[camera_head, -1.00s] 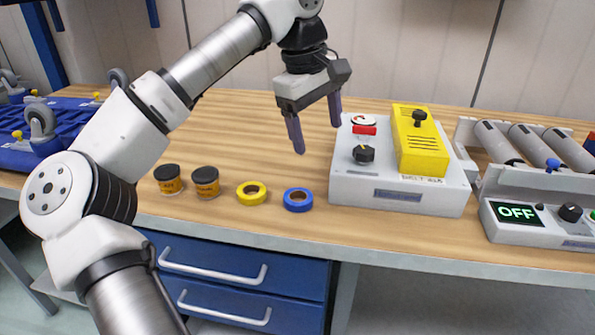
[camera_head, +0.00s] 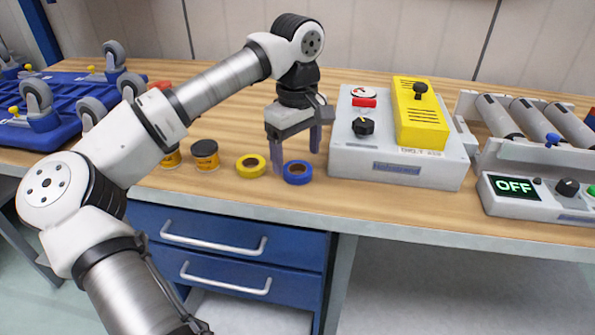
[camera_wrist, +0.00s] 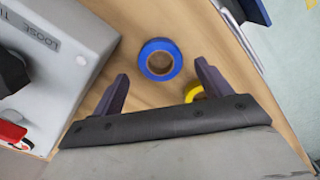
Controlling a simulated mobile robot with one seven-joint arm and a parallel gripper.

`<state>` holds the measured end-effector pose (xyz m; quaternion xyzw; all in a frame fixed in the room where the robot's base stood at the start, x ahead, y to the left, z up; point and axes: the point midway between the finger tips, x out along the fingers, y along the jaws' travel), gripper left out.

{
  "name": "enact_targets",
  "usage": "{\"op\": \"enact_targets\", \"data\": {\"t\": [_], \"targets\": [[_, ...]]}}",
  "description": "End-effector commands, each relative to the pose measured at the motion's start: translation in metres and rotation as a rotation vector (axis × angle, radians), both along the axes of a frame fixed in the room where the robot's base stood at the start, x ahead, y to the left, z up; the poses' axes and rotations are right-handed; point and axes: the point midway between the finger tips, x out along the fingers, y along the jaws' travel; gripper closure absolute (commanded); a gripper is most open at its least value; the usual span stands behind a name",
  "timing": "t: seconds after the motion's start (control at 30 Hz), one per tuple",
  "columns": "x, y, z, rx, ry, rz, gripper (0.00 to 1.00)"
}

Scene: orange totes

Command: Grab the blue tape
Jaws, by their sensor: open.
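The blue tape (camera_head: 298,172) lies flat on the wooden workbench near its front edge, just right of the yellow tape (camera_head: 251,166). My gripper (camera_head: 297,162) is open and empty, low over the bench at the blue tape. In the head view its left finger shows between the two rolls, and its right finger is behind and right of the blue tape. In the wrist view the blue tape (camera_wrist: 148,60) sits a little beyond the gap between the two fingertips (camera_wrist: 163,76). The yellow tape is partly hidden behind one finger there.
A grey control box (camera_head: 398,176) with a yellow cover, red switch and black knob stands close on the right. Jars (camera_head: 205,155) stand to the left. Blue drawers (camera_head: 230,250) are below the bench edge.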

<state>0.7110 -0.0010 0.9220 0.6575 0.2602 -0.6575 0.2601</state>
Motion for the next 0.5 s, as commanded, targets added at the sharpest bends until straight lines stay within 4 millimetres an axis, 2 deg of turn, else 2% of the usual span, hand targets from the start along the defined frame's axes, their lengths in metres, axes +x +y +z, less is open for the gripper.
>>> {"op": "enact_targets", "data": {"t": [0.1, 0.2, 0.43, 0.5], "targets": [[-0.002, 0.001, -0.017, 0.000, 0.001, 0.000, 0.23], [-0.001, 0.001, -0.025, -0.001, 0.001, -0.001, 0.23], [-0.001, 0.001, -0.027, 0.000, 0.000, 0.000, 0.23], [-0.001, 0.001, -0.027, 0.000, 0.000, 0.000, 0.29]]}}
